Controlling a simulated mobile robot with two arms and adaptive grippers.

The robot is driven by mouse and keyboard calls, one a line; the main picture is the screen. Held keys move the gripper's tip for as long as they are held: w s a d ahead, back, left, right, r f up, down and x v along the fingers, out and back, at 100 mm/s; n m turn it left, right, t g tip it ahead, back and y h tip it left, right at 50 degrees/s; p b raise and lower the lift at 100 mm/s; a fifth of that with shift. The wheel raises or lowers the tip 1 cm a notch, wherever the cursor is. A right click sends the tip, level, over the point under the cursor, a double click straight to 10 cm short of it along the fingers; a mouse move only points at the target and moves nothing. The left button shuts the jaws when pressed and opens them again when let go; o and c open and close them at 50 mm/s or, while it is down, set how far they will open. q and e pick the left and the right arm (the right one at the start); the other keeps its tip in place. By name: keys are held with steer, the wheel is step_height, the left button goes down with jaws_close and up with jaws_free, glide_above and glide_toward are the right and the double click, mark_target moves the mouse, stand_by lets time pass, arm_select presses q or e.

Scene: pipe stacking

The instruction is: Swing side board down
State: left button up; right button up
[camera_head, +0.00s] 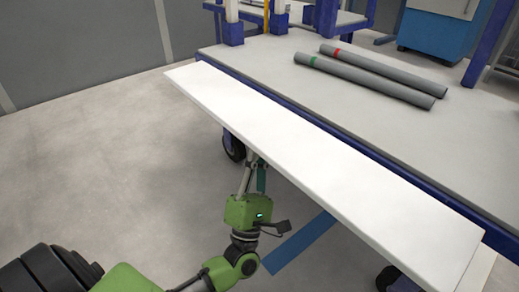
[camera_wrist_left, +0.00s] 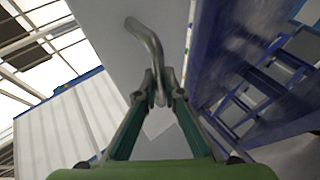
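The white side board (camera_head: 320,165) lies roughly level along the near edge of the cart, in the head view. My left gripper (camera_head: 256,160) reaches up beneath its near edge; the fingertips are partly hidden by the board there. In the left wrist view, a bent grey metal handle (camera_wrist_left: 148,38) hangs under the pale underside of the board (camera_wrist_left: 100,25). The fingers of my left gripper (camera_wrist_left: 160,82) are close together around the handle's lower end and look shut on it. My right gripper is in neither view.
Two grey pipes, one with a green band (camera_head: 350,72) and one with a red band (camera_head: 385,72), lie on the cart's grey top (camera_head: 440,140). A caster wheel (camera_head: 232,146) stands below the board. The floor at left is clear.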

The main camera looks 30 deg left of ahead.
arm_select(q)
steer(key=o, duration=0.4)
steer(key=shift+r, duration=0.2)
steer(key=shift+f, duration=0.1)
steer(key=v, duration=0.7)
steer(key=shift+s+f, duration=0.15)
